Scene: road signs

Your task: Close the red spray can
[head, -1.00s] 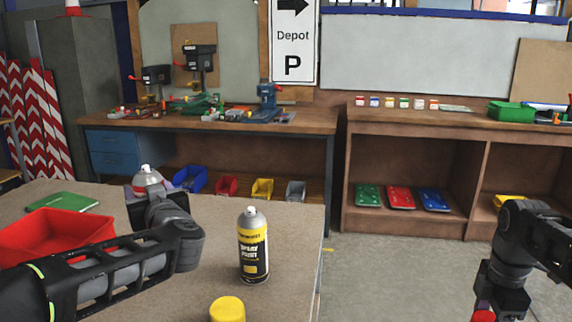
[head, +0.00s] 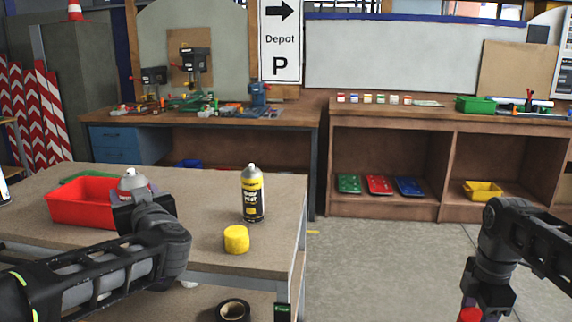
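A spray can with a silver dome and white nozzle (head: 131,181) stands upright at my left gripper (head: 124,205), in front of the red bin. The gripper and wrist hide most of its body, so its colour is hard to tell. The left gripper appears closed around it. My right gripper (head: 486,311) is low at the right, over the floor and cut by the bottom edge. A red piece, apparently the cap (head: 470,314), shows at its fingers and moves with it. The two grippers are far apart.
A yellow spray can (head: 253,195) stands uncapped on the table (head: 205,190), with a yellow cap (head: 236,239) in front of it. A red bin (head: 75,203) is at the left. Black tape (head: 233,311) lies below the table. Floor right of the table is clear.

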